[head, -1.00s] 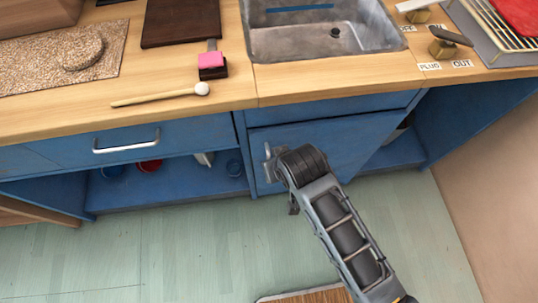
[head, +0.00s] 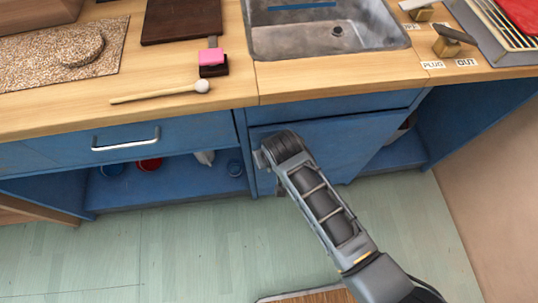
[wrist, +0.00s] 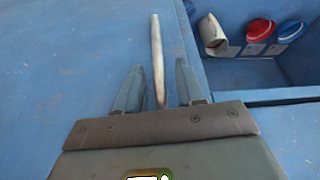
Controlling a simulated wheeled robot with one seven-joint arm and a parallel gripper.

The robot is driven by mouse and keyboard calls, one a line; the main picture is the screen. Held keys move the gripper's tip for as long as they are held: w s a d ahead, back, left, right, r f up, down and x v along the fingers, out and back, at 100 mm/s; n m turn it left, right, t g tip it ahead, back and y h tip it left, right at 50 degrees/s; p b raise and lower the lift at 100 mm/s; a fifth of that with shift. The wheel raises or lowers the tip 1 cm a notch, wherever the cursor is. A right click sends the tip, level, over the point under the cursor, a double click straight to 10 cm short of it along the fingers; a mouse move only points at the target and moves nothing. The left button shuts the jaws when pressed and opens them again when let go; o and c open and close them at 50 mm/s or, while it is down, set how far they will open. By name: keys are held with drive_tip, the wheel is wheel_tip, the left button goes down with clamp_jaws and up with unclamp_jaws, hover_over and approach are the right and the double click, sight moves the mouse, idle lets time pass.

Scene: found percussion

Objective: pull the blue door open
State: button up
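The blue door (head: 345,140) is below the sink and looks shut in the head view; its face fills much of the wrist view (wrist: 60,70). Its pale bar handle (wrist: 156,50) runs between my gripper's two fingers in the wrist view, with a gap on both sides. My gripper (wrist: 158,85) is open around the handle's near part. In the head view my gripper (head: 262,160) is at the door's left edge, mostly hidden behind my wrist, which also covers the handle.
The floor (head: 150,250) before the cabinet is largely clear.

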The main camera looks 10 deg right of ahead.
clamp_jaws()
idle(0.3)
idle(0.3)
